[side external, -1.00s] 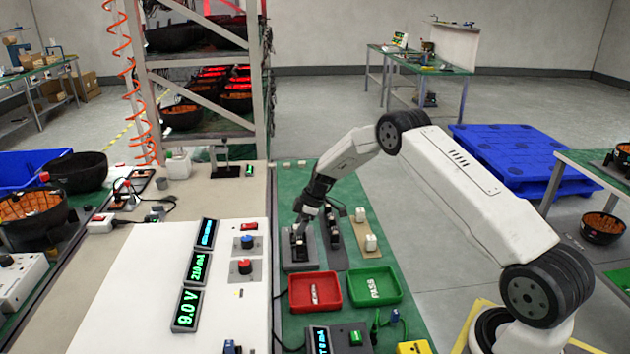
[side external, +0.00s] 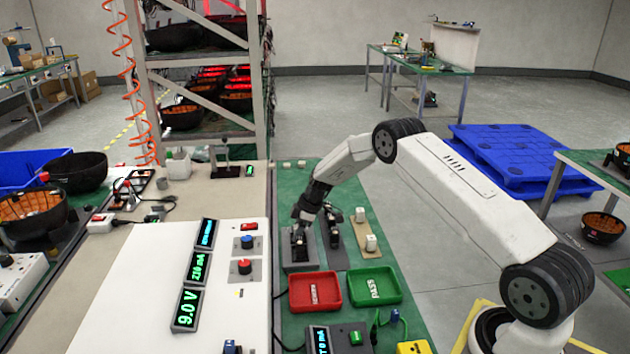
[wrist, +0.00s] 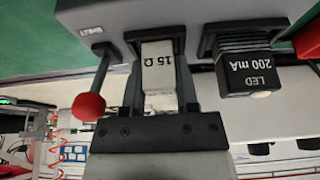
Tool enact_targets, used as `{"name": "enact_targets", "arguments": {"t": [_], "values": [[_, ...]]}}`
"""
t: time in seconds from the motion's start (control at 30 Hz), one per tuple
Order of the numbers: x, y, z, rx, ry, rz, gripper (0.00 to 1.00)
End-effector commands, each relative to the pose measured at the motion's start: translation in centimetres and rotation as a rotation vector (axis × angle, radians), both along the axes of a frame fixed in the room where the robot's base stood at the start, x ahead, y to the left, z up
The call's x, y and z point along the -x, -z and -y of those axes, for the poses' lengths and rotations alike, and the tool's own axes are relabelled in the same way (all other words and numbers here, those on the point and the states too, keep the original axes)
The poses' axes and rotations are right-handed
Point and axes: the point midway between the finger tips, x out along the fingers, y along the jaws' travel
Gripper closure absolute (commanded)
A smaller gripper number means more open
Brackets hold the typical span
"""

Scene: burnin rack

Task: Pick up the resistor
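The resistor (wrist: 160,75) is a pale block marked 15 Ω, seated in a dark slot of a grey fixture (wrist: 108,22) in the wrist view. My gripper (wrist: 159,92) has one dark finger on each side of the block. Narrow gaps seem to show between the fingers and the block, so it looks open around the resistor. In the side view my gripper (side external: 300,238) is down at the grey fixture (side external: 300,264) on the green bench and hides the resistor there.
A black block marked LED 200 mA (wrist: 247,76) sits close to the right, and a red-knobbed lever (wrist: 88,107) to the left. A red tray (side external: 314,308) and a green PASS tray (side external: 374,299) stand in front. White blocks (side external: 371,243) lie to the right.

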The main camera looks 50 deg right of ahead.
Motion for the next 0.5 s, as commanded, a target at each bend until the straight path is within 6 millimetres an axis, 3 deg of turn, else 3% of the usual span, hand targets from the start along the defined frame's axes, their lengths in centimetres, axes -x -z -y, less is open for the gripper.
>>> {"name": "enact_targets", "arguments": {"t": [0.5], "values": [[-0.05, -0.85, 0.03, 0.001, -0.001, 0.001, 1.0]]}}
